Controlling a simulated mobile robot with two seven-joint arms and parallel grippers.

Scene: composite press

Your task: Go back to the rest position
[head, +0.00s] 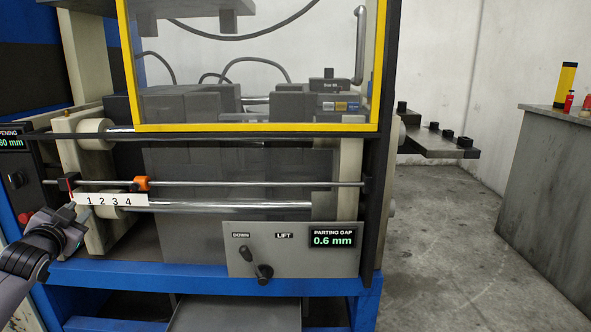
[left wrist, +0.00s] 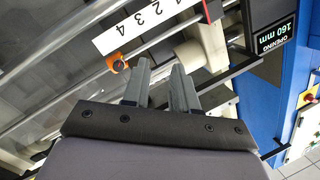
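My left gripper (head: 72,214) is at the left side of the press, just below and left of the white number strip (head: 108,200) marked 1 2 3 4. In the left wrist view its two grey fingers (left wrist: 161,68) stand apart with nothing between them. The orange slider (head: 141,183) on the thin rod also shows there (left wrist: 118,63), clear of the fingers. My right gripper is not in view. The press has a yellow-framed clear guard (head: 255,128) in front of its grey mould blocks.
A panel with a lever (head: 264,272) reads PARTING GAP 0.6 mm (head: 332,238). The opening display (left wrist: 276,36) reads 160 mm. A blue frame rail (head: 150,278) runs below. A grey bench (head: 560,125) with small bottles stands at right. Concrete floor (head: 440,230) between is clear.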

